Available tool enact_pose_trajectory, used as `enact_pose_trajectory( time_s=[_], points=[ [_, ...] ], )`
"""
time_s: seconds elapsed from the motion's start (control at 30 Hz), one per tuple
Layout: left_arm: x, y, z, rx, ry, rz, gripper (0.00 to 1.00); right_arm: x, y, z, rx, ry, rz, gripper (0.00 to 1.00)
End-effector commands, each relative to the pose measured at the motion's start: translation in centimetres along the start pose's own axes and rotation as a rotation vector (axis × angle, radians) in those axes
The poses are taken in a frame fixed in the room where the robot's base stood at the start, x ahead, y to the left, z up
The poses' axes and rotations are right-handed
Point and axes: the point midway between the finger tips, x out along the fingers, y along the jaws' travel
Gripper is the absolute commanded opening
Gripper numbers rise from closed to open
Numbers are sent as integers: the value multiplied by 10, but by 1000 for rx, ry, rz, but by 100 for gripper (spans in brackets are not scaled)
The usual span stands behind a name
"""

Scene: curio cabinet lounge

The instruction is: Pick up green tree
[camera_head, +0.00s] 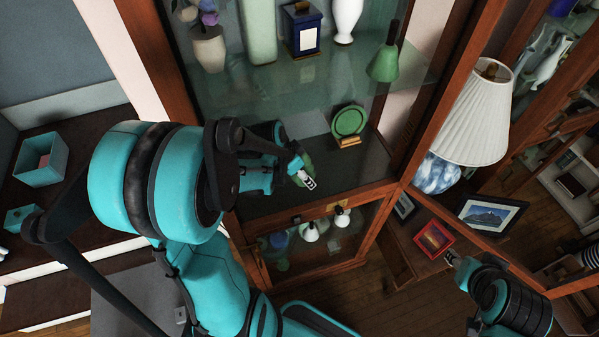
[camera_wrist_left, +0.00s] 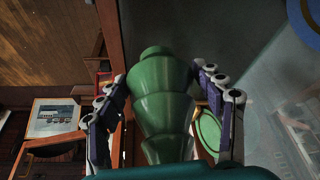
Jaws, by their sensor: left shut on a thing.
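The green tree (camera_wrist_left: 163,95), a glossy tiered cone shape, stands between the fingers of my left gripper (camera_wrist_left: 160,78) in the left wrist view. The fingers are closed on its two sides. In the head view my left gripper (camera_head: 308,181) is inside the cabinet at the lower glass shelf (camera_head: 345,175). There the tree (camera_head: 305,163) is mostly hidden behind the fingers, and I cannot tell whether its base touches the shelf. My right gripper (camera_head: 453,257) is outside the cabinet at the lower right, too small to tell open from shut.
A green plate on a stand (camera_head: 348,121) is on the same shelf, right of my left gripper. The shelf above holds a green bell (camera_head: 386,63), a blue box (camera_head: 303,30) and vases. A lamp (camera_head: 474,110) and a red frame (camera_head: 434,240) are at right.

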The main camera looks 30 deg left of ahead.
Motion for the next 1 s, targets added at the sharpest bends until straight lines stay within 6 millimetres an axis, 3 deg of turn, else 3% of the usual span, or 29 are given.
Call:
enact_pose_trajectory(
  time_s=[0.2, 0.5, 1.0],
  points=[
    [-26, 36, 1, 4, 2, 1, 33, -9, 0, -6, 0, 0, 0, 40],
    [-52, 73, 4, 3, 0, 0, 33, -18, 0, -13, 0, 0, 0, 40],
    [-65, 94, 5, 1, 1, 0, 33, -23, 0, -16, 0, 0, 0, 40]
  ],
)
